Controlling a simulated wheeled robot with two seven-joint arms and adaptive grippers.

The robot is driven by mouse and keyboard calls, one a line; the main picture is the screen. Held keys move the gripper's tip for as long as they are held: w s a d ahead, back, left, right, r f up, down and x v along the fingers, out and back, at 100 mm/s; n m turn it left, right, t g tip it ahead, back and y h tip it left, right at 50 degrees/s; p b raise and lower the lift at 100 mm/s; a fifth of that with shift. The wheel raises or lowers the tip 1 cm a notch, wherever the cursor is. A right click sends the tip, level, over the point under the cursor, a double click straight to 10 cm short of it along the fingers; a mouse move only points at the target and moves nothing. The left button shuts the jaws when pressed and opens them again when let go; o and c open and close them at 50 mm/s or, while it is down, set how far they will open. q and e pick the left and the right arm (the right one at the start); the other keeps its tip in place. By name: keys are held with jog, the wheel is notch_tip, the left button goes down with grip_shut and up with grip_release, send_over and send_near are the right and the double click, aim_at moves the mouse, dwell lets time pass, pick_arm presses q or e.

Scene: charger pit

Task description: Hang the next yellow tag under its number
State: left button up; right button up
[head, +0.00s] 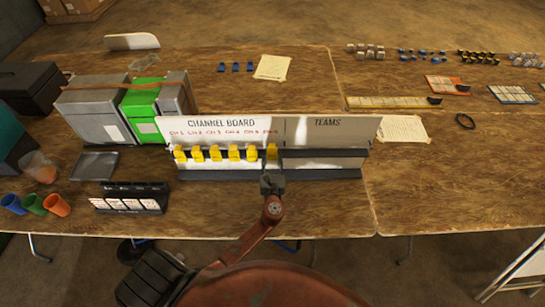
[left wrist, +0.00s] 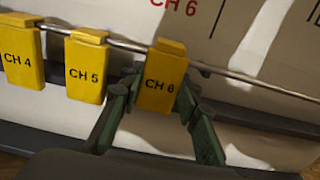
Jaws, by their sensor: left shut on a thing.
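My left gripper (head: 271,176) is at the front of the white channel board (head: 230,127). It is shut on a yellow tag (head: 271,152) marked CH 6. In the left wrist view the CH 6 tag (left wrist: 162,80) is upright between the two green fingers (left wrist: 158,112). Its top overlaps the thin rail (left wrist: 245,82), and I cannot tell whether it is hooked on. A red printed CH 6 (left wrist: 178,6) is just above it. Tags CH 5 (left wrist: 86,66) and CH 4 (left wrist: 22,50) hang on the rail to its left. My right gripper is out of view.
Several yellow tags (head: 215,153) hang in a row left of mine. The TEAMS side (head: 327,133) of the board is bare. A black card holder (head: 130,198) stands at front left, near the cups (head: 57,205). The table right of the board's front is clear.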

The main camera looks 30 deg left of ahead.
pick_arm(q)
jog(key=shift+f, duration=0.2)
jog(key=o, duration=1.2)
jog(key=shift+c, duration=0.2)
jog(key=v, duration=1.2)
